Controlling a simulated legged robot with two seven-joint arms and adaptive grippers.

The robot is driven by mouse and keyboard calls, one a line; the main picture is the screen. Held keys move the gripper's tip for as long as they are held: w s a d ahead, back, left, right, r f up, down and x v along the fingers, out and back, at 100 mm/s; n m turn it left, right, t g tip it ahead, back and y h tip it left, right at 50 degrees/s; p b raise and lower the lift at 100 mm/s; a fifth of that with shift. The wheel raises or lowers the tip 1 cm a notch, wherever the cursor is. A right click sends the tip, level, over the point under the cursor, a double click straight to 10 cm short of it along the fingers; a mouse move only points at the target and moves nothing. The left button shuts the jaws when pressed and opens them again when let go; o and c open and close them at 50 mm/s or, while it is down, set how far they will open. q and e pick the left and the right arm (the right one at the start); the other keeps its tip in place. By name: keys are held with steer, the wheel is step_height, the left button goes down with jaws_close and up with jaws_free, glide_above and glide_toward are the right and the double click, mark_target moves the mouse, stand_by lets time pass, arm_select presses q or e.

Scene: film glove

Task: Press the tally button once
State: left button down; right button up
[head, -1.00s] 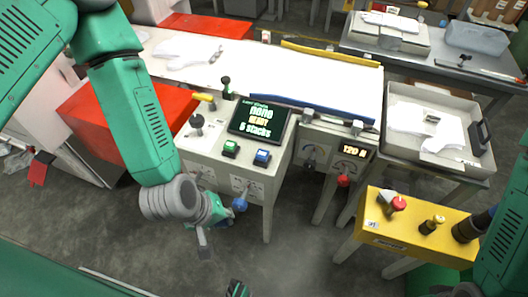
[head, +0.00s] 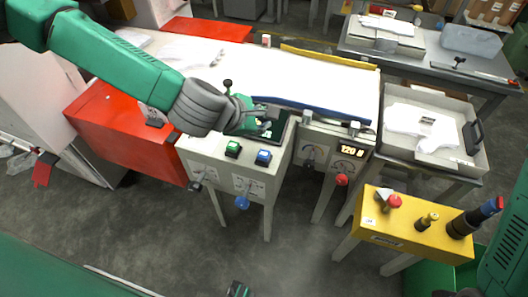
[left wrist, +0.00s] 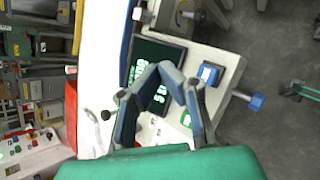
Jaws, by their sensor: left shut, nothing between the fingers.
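The control box (head: 215,155) carries a green button (head: 233,148) and a blue button (head: 263,157) side by side below a dark screen (head: 286,117). I cannot read a label saying which is the tally button. My left gripper (head: 266,128) is shut and empty over the screen, hiding most of its text. In the left wrist view its fingertips (left wrist: 172,72) meet in front of the screen (left wrist: 168,50), with the blue button (left wrist: 208,74) to the right and the green button (left wrist: 187,118) below. A dark and green piece, probably my right gripper (head: 238,289), shows at the bottom edge.
A black knob (head: 228,86) stands behind the screen. A blue knob (head: 242,202) and a red knob (head: 341,180) stick out in front. A red cabinet (head: 115,130) stands left.

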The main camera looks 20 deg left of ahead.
mark_target(263, 154)
arm_select(q)
steer(key=shift+f, duration=0.1)
step_height(263, 154, down, 8)
steer(key=b, duration=0.6)
steer(key=shift+b, duration=0.35)
steer(key=shift+f+b, duration=0.3)
stand_by(0.7)
steer(key=shift+f, duration=0.4)
steer(key=shift+s+f+b, duration=0.1)
steer(key=shift+f+b, duration=0.4)
steer(key=shift+b, duration=0.05)
stand_by(0.5)
steer(key=shift+r, duration=0.1)
steer(key=shift+r+p, duration=0.85)
steer(key=shift+p, duration=0.05)
